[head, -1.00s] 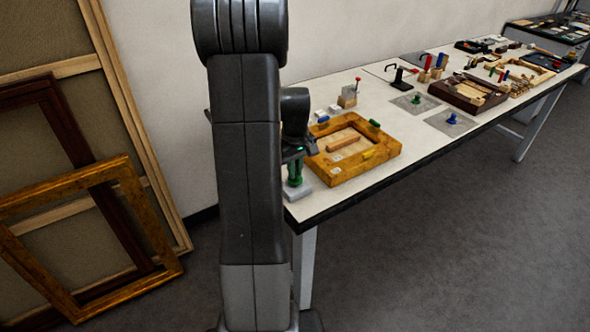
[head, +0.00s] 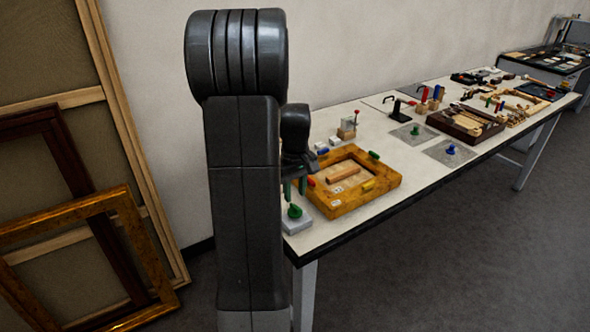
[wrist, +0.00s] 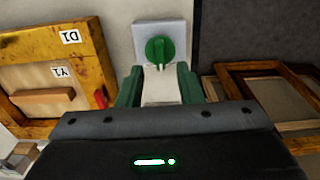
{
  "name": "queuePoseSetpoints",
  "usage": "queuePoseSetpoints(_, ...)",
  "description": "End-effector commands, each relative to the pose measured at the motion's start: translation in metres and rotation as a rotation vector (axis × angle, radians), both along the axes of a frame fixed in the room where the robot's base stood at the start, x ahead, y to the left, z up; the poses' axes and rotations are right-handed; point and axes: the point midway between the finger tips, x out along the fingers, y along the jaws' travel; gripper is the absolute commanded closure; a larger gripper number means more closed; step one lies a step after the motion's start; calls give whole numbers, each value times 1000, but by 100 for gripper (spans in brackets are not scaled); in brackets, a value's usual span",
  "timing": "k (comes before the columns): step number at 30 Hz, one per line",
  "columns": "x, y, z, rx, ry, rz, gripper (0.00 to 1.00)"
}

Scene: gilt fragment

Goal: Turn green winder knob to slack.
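The green winder knob (wrist: 159,50) stands on a pale square block (wrist: 176,29) in the wrist view, its raised grip running up and down the picture. In the head view the knob (head: 294,211) sits on its block (head: 297,225) at the table's near left corner. My gripper (wrist: 159,84) is open, with two green fingers apart and nothing between them. In the head view my gripper (head: 294,187) is just above the knob and looks clear of it. My arm hides part of the table's left end. No slack marking is readable.
A gilt frame (head: 383,195) lies beside the knob's block, with a red piece (wrist: 100,98) at its edge. Other frames (wrist: 248,79) lean beyond the table's edge. Several tools fill the far table.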

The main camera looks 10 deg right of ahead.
Motion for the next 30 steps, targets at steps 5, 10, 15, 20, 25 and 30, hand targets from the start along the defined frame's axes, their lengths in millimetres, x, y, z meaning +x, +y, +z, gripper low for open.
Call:
queuePoseSetpoints(5, 0, 0, 43, -1, -5, 0, 67)
queuePoseSetpoints(10, 0, 0, 74, 0, -2, 0, 67)
queuePoseSetpoints(15, 0, 0, 91, -1, -1, 0, 67)
queuePoseSetpoints(20, 0, 0, 95, 0, 1, 1, 67)
queuePoseSetpoints(25, 0, 0, 95, 0, 1, 0, 67)
queuePoseSetpoints(30, 0, 0, 90, 0, 2, 0, 67)
